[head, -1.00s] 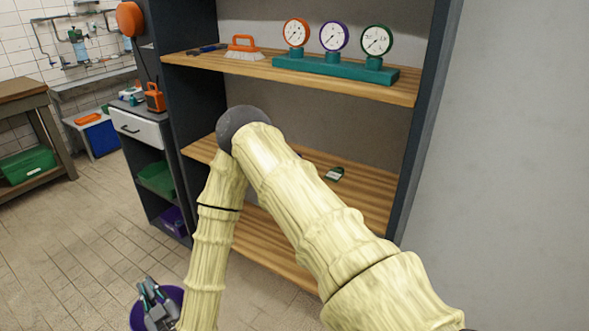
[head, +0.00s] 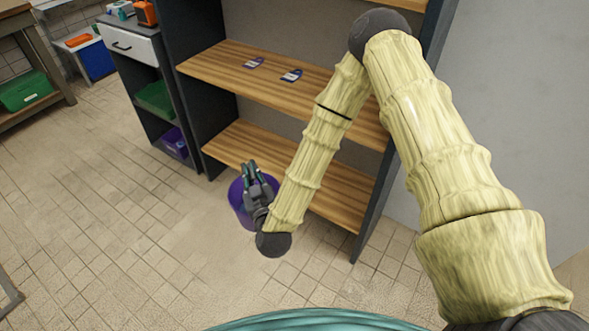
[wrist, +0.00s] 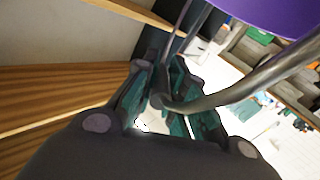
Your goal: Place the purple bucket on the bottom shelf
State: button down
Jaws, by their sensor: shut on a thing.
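The purple bucket (head: 239,204) is just in front of the shelf unit, near the left front of the bottom shelf (head: 240,143). My gripper (head: 252,172) is over the bucket and hides part of it. In the wrist view, my gripper (wrist: 165,105) is shut on the bucket's dark handle (wrist: 245,85), and the purple bucket wall (wrist: 275,14) shows at the upper right. I cannot tell how far the bucket's base is above the floor. The visible part of the bottom shelf is bare; my arm hides some of it.
The unit's dark right side panel (head: 375,195) stands by my arm. A dark cabinet (head: 135,75) with green and purple bins is at the left. Tiled floor is clear in front.

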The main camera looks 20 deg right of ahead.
jog(key=w+d+f+b, duration=0.7)
jog(key=f+b, duration=0.1)
jog(key=w+d+f+m+h+b, duration=0.1)
jog(key=w+d+f+b, duration=0.25)
jog(key=d+b, duration=0.5)
jog(key=w+d+f+b, duration=0.2)
jog(key=w+d+b, duration=0.3)
jog(key=d, duration=0.7)
jog(key=w+d+f+m+h+b, duration=0.15)
jog(key=w+d+b, duration=0.25)
jog(key=d+b, duration=0.45)
notch_tip(320, 180, down, 11)
jog(key=d+b, duration=0.1)
jog(key=b, duration=0.1)
jog(key=shift+r+n, duration=0.2)
jog(key=shift+n, duration=0.25)
jog(key=shift+w+d+f, duration=0.1)
